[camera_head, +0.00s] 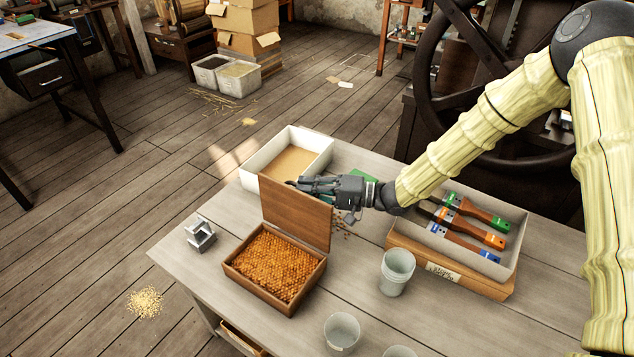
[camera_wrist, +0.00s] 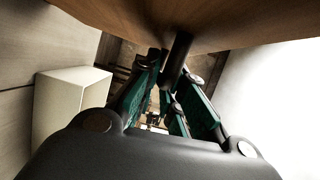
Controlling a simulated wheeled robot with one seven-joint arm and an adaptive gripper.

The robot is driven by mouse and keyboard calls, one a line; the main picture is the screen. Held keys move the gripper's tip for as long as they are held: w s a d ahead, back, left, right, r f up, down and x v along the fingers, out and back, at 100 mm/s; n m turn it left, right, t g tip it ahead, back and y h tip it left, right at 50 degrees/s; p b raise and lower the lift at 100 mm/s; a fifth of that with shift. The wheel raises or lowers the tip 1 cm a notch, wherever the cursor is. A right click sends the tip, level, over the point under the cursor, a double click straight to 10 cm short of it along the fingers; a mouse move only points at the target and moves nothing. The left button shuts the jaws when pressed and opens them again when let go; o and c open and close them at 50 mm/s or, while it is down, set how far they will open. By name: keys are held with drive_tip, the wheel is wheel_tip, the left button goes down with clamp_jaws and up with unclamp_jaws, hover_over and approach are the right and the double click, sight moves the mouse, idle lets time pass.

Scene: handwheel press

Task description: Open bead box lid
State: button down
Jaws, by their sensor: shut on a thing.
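The wooden bead box (camera_head: 259,290) stands on the table, full of orange-brown beads. Its brown lid (camera_head: 295,213) stands up, roughly upright, along the box's back edge, so the beads are exposed. My gripper (camera_head: 308,186) is behind the lid near its upper part, fingers reaching left. In the wrist view the lid's wooden face (camera_wrist: 140,12) fills the top. A dark post-like knob (camera_wrist: 178,58) sticks out from it between my green-padded fingers (camera_wrist: 172,88), which are shut on it. The lid partly hides the fingertips in the head view.
A white tray (camera_head: 253,182) with tan contents stands behind the lid. A brush tray (camera_head: 512,235) on a wooden box is at the right. Translucent cups (camera_head: 397,274) (camera_head: 341,333) stand at the front, and a metal bracket (camera_head: 200,234) is left of the box. A large handwheel (camera_head: 424,70) stands behind.

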drive_tip(key=shift+s, duration=0.1)
drive_tip(key=c, duration=1.8)
unclamp_jaws()
drive_tip(key=d, duration=0.4)
drive_tip(key=s+d, duration=0.1)
drive_tip(key=d, duration=0.7)
drive_tip(key=shift+s+r, duration=0.15)
drive_tip(key=shift+s, duration=0.05)
drive_tip(key=shift+r, duration=0.1)
